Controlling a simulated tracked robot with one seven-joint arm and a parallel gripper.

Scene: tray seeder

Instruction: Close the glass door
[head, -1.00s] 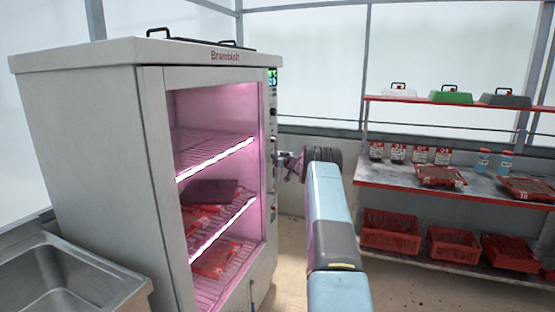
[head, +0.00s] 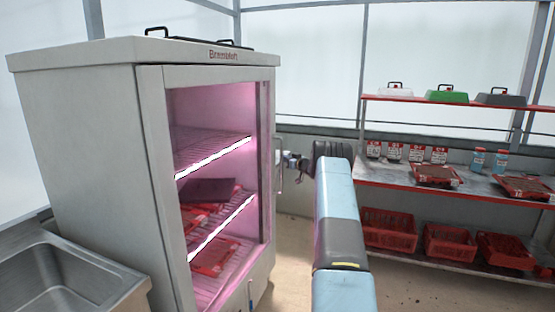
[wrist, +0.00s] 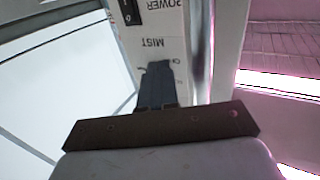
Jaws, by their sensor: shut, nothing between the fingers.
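The glass door (head: 150,180) is on the front of the pale grey cabinet (head: 85,150), its pink-lit shelves visible behind. Its pale bar handle (head: 279,165) stands out at the right edge. How wide a gap the door leaves is hard to tell. My gripper (head: 285,158) is just right of the handle; I cannot tell whether they touch. In the wrist view, the dark fingers of my gripper (wrist: 157,85) are together and empty, in front of the control panel (wrist: 160,45) with upside-down POWER and MIST labels. A pale upright strip (wrist: 227,50) separates panel and lit interior.
A steel sink (head: 60,280) stands at the lower left. Red-edged shelving (head: 460,197) with trays, bottles and red crates (head: 390,228) stands at the right. Open floor (head: 290,285) lies between cabinet and shelving.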

